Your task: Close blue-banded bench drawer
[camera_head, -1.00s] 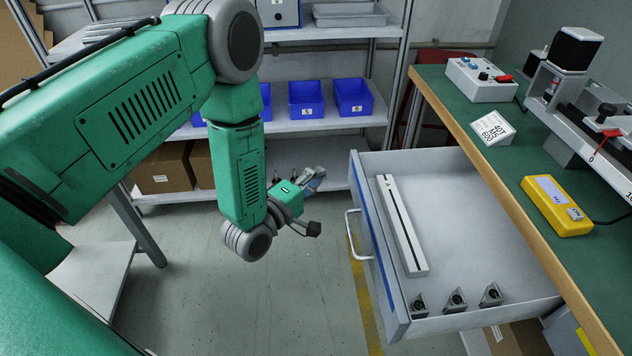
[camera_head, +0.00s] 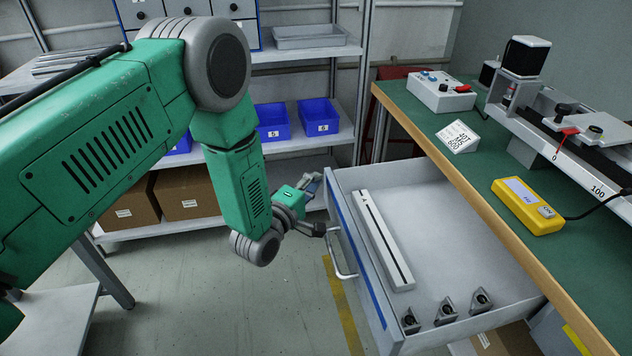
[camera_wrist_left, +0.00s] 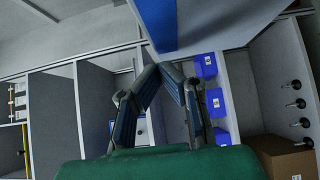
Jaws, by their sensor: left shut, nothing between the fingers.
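The blue-banded drawer (camera_head: 425,215) stands pulled out from the green-topped bench (camera_head: 515,240). Its front faces left, with a blue band (camera_head: 358,250) and a curved metal handle (camera_head: 340,256). My left gripper (camera_head: 314,184) is shut and empty, just left of the drawer front's far corner; I cannot tell whether it touches. In the left wrist view, the fingers (camera_wrist_left: 165,72) meet just below a pale panel with a blue band (camera_wrist_left: 156,22), which looks like the drawer front. My right gripper is not in view.
Inside the drawer lie a long slotted bar (camera_head: 384,238) and three small dark-topped brackets (camera_head: 445,312). A yellow handheld device (camera_head: 528,206) and a control box (camera_head: 440,92) sit on the bench. Shelves with blue bins (camera_head: 318,117) stand behind. The floor left of the drawer is clear.

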